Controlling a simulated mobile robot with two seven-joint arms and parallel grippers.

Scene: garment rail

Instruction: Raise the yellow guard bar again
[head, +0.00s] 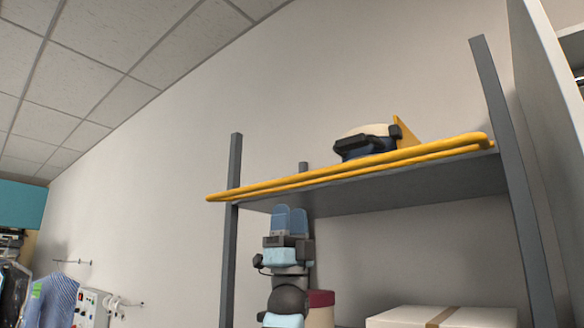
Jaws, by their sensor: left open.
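The yellow guard bar (340,172) runs along the front edge of the upper shelf (400,188) of a grey rack. It looks like two parallel yellow rails close together, lying low at about shelf level. Its left end sticks out past the left post, and its right end is rounded near the right post. My left gripper (289,220) points up from below, just under the left part of the bar and near the shelf's underside. Its blue fingers are empty, with a narrow gap between them. It appears apart from the bar. My right gripper is out of view.
A dark and beige item (365,143) and a yellow wedge (405,132) sit on the upper shelf behind the bar. Below stand a maroon-lidded container (321,311) and a taped white box (480,317). Grey posts (233,160) flank the shelf. Striped clothing (58,298) hangs far left.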

